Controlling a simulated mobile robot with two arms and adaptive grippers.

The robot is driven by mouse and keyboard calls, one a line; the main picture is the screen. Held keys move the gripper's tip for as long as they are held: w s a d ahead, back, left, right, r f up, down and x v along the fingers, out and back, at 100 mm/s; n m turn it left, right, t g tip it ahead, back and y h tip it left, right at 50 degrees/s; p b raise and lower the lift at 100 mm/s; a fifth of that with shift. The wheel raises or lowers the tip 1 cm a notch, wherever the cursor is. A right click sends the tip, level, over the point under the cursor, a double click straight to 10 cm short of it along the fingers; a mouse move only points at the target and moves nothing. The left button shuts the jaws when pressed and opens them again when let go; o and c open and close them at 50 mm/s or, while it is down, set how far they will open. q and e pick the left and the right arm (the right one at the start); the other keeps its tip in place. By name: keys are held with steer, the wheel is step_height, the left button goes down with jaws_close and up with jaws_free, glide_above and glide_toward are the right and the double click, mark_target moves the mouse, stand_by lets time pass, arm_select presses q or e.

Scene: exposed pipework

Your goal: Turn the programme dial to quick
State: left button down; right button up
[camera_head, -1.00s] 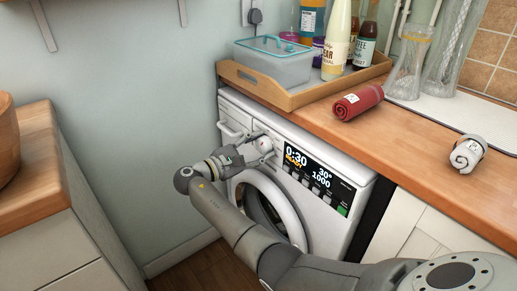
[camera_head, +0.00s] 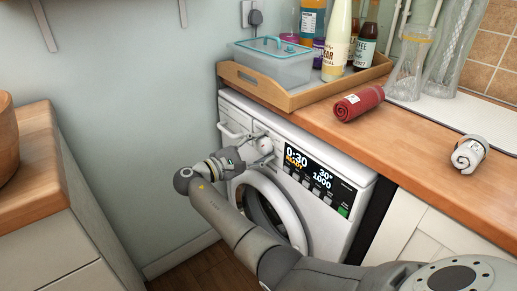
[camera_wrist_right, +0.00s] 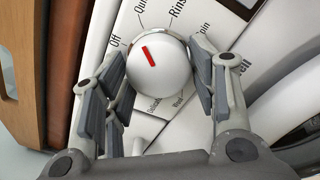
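The programme dial (camera_wrist_right: 158,68) is a round white knob with a red mark. In the right wrist view the mark points up and left, towards the part-hidden "Quick" label (camera_wrist_right: 141,8), on the side facing "Off". My right gripper (camera_wrist_right: 160,95) is open, its pads either side of the dial; firm contact cannot be told. In the head view my right gripper (camera_head: 252,150) is at the dial (camera_head: 265,146) on the white washing machine (camera_head: 335,225). Its display (camera_head: 309,172) reads 0:30, READY, 30° and 1000. My left gripper is out of view.
The floor to the left is clear.

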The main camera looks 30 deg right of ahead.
steer(key=shift+o, duration=1.3)
steer(key=s+a, duration=0.1)
steer(key=a, duration=1.1)
